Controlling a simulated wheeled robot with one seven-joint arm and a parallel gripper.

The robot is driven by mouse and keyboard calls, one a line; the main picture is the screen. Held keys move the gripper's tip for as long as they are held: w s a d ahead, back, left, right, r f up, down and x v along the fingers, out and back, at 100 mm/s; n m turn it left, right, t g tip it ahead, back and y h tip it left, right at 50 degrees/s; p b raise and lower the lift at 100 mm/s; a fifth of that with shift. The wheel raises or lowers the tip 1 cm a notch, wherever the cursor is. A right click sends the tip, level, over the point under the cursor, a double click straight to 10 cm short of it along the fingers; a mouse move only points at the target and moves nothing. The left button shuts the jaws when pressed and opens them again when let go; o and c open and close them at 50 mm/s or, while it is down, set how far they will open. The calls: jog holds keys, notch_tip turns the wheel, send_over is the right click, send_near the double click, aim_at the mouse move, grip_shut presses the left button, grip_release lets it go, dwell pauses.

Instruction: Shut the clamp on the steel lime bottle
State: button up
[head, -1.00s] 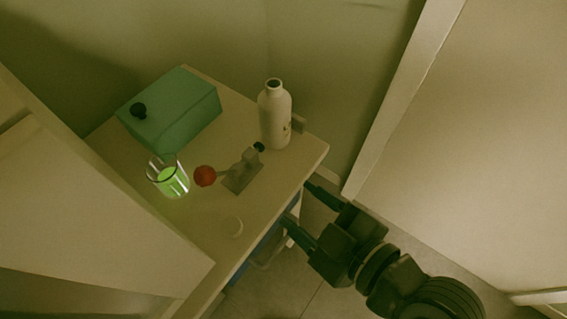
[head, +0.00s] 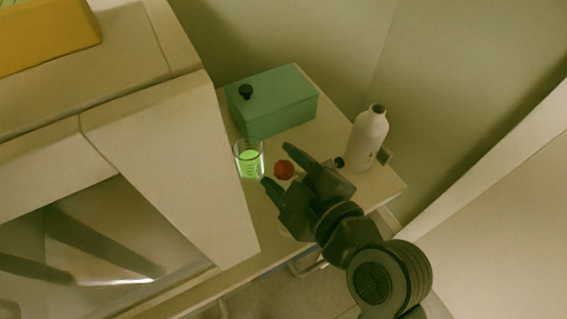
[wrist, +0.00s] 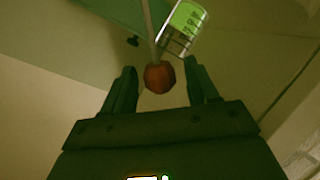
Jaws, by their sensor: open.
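The pale steel bottle (head: 367,138) stands upright at the right of the small table, open at its neck. The clamp beside it has a red ball knob (head: 284,169) and a black tip (head: 338,163) close to the bottle's lower left side. My gripper (head: 279,168) is open at the knob and hides most of the clamp's body in the head view. In the wrist view the red knob (wrist: 159,77) lies between the two fingers of my gripper (wrist: 161,68), with a gap on each side. A thin rod runs up from the knob there.
A glass of bright green liquid (head: 249,160) stands close to the left of the knob, and also shows in the wrist view (wrist: 183,28). A green box with a black knob (head: 272,103) stands behind. A pale cabinet (head: 185,150) is at the left.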

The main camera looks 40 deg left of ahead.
jog(key=shift+w+a+f, duration=0.1)
jog(key=shift+a, duration=0.25)
jog(key=shift+c, duration=0.4)
grip_shut()
